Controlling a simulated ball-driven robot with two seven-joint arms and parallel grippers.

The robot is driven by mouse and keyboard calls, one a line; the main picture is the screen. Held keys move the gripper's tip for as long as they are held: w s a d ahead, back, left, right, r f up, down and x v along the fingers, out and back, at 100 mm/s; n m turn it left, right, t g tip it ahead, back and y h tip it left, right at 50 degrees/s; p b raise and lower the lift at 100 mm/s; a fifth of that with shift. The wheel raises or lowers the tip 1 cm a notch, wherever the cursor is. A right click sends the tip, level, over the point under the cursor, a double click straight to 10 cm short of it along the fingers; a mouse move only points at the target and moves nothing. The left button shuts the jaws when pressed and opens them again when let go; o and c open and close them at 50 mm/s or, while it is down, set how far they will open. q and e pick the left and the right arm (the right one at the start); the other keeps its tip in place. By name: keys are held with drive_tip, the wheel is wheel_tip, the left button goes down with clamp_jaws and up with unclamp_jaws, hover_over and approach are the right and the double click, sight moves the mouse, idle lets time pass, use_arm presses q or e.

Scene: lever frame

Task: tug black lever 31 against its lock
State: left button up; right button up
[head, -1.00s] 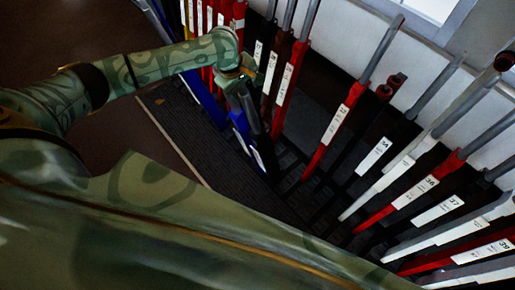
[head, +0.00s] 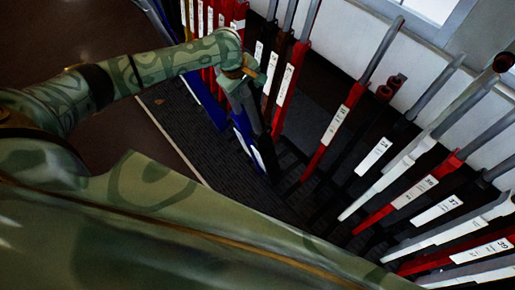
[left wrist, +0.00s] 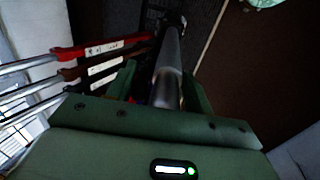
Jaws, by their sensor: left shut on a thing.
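My left gripper (head: 243,84) is at the upper middle of the head view, shut on the steel handle of a dark lever (head: 256,125). I take this to be black lever 31; its number plate cannot be read here. The lever is pulled out of the row, with its handle leaning toward my side. In the left wrist view the same lever (left wrist: 169,62) runs away from me between the two green fingers (left wrist: 161,90). The right gripper is not in view.
A red lever (head: 285,92) and a brown lever (head: 271,75) stand close to the right of the gripper. Blue levers (head: 206,102) lean out close by on the left. More red, black and white levers fill the right side. Brown floor (head: 95,140) lies open at left.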

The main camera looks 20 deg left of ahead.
use_arm(q)
drive_tip(key=shift+w+d+r, duration=0.3)
drive_tip(key=shift+w+r, duration=0.3)
drive_tip(key=shift+r, duration=0.1)
drive_tip(key=shift+s+a+p, duration=0.1)
drive_tip(key=shift+s+p, duration=0.1)
drive_tip(key=shift+p, duration=0.3)
drive_tip(key=o, duration=1.4)
drive_tip(key=shift+w+f, duration=0.15)
drive_tip(key=shift+w, duration=0.1)
drive_tip(key=shift+w+d+f, duration=0.1)
drive_tip(key=shift+w+d, duration=0.05)
drive_tip(key=shift+d, duration=0.1)
drive_tip(key=shift+s+a+f, duration=0.15)
drive_tip(key=shift+s, duration=0.1)
